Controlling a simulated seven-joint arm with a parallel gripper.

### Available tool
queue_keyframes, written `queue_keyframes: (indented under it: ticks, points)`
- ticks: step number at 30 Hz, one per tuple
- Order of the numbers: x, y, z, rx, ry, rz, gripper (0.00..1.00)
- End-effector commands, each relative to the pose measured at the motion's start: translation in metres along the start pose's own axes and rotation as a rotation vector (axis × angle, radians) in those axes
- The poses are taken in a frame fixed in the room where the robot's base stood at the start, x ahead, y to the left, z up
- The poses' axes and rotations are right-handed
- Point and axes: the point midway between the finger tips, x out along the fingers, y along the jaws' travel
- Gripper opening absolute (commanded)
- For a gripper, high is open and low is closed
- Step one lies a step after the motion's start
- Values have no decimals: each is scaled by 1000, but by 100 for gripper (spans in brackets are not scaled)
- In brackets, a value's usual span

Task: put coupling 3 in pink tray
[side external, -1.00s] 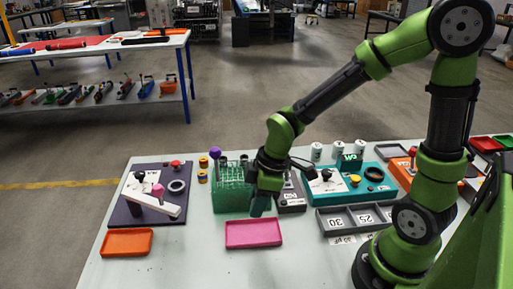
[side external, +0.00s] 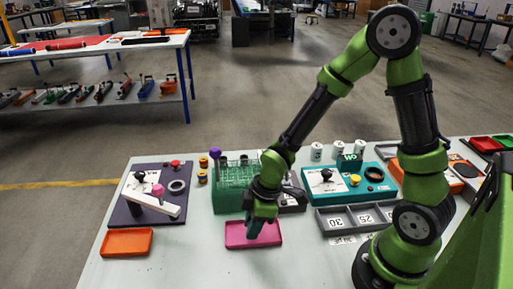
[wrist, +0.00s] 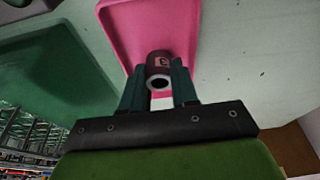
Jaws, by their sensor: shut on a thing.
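My gripper (wrist: 159,88) is shut on a small dark cylindrical coupling (wrist: 159,62) with a hollow end and a light mark on its side that is too small to read surely. In the wrist view the coupling sits between the two fingertips, over the pink tray (wrist: 125,28). In the side view my gripper (side external: 254,232) is above the pink tray (side external: 238,243), with its fingers over the tray's middle. The coupling is hidden there behind the fingers. I cannot tell whether the coupling touches the tray floor.
A green tube rack (side external: 230,175) stands just behind the pink tray. An orange tray (side external: 127,242) lies to the left, in front of a dark board (side external: 125,210) with a pink-knobbed lever. A grey compartment tray (side external: 335,222) is to the right. The table front is clear.

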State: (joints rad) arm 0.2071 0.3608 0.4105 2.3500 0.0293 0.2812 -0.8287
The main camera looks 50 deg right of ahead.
Motion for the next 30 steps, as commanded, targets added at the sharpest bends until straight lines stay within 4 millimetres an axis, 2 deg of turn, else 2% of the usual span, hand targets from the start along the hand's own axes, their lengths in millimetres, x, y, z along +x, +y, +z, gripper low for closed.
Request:
queue_keyframes:
  ticks: [2,3,4,13,17,30]
  points:
    - [3,0,1,0,-1,-1,0]
    - [2,0,1,0,-1,-1,35]
    - [2,0,1,0,-1,-1,39]
    - [1,0,0,0,0,0,39]
    - [-8,1,0,4,1,2,39]
    - [-86,2,-1,2,1,7,39]
